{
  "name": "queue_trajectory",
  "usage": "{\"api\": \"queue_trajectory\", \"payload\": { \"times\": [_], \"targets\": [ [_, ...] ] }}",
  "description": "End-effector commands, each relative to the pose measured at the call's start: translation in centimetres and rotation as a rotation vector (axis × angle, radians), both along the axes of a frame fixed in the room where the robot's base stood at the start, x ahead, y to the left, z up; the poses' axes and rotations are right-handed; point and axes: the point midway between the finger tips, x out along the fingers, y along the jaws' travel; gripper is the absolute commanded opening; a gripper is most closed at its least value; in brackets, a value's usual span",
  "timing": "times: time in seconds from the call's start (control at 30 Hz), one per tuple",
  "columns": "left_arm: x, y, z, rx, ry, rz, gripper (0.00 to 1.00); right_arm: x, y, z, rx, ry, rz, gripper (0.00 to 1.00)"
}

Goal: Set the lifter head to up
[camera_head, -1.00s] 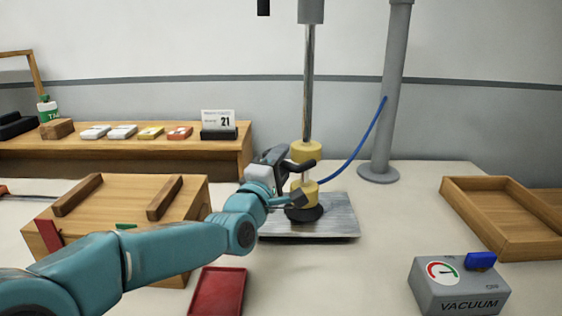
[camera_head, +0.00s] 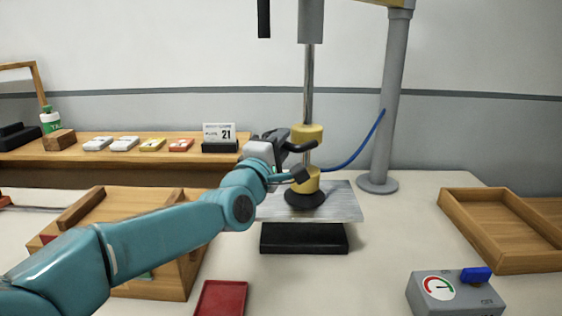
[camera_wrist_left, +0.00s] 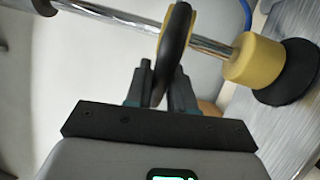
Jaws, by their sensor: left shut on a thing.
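The lifter head has two yellow collars (camera_head: 307,134) on a steel rod (camera_head: 309,85), with a black suction cup (camera_head: 305,200) at the bottom. My left gripper (camera_head: 293,158) is shut on the dark handle at the head's left side. In the left wrist view the handle (camera_wrist_left: 172,45) stands between the fingers (camera_wrist_left: 162,85). The cup sits on a grey metal plate (camera_head: 340,205), which is raised clear above a black block (camera_head: 303,238). My right gripper is not in view.
A grey vacuum box (camera_head: 450,294) with a gauge and blue switch (camera_head: 475,274) stands front right. A wooden tray (camera_head: 478,235) is at the right, a wooden box (camera_head: 150,294) at the left, a red tray (camera_head: 221,299) in front. A blue hose (camera_head: 363,145) runs behind the head.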

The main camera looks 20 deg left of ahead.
Motion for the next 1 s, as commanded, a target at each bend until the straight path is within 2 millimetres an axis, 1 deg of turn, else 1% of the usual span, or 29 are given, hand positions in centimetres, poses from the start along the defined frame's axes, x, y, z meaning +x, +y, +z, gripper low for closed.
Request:
{"api": "queue_trajectory", "payload": {
  "times": [0.03, 0.1, 0.2, 0.3, 0.5, 0.87, 0.9, 0.97, 1.0],
  "targets": [
    [-0.1, 0.1, 2.4, -0.003, -0.013, 0.003, 0.00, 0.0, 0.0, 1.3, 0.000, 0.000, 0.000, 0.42],
    [-0.1, 0.1, 4.1, -0.002, -0.013, 0.003, 0.00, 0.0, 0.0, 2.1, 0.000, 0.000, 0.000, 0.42],
    [-0.1, 0.1, 6.1, -0.002, -0.011, 0.003, 0.00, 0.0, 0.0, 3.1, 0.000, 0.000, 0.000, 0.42],
    [-0.1, 0.1, 7.5, -0.003, -0.010, 0.003, 0.00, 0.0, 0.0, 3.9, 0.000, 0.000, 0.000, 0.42],
    [-0.1, 0.1, 8.8, -0.001, -0.008, 0.002, 0.00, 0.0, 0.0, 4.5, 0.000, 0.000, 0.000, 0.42],
    [0.0, 0.1, 8.8, -0.001, -0.004, 0.002, 0.00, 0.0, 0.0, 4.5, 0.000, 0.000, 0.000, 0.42],
    [0.0, 0.1, 8.7, -0.001, -0.004, 0.002, 0.27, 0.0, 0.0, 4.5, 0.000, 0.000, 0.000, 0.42],
    [0.0, 0.1, 8.7, -0.001, -0.003, 0.002, 0.44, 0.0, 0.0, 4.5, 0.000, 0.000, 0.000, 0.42],
    [0.0, 0.1, 8.7, -0.001, -0.003, 0.002, 0.44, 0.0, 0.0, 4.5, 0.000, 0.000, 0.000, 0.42]
  ]
}}
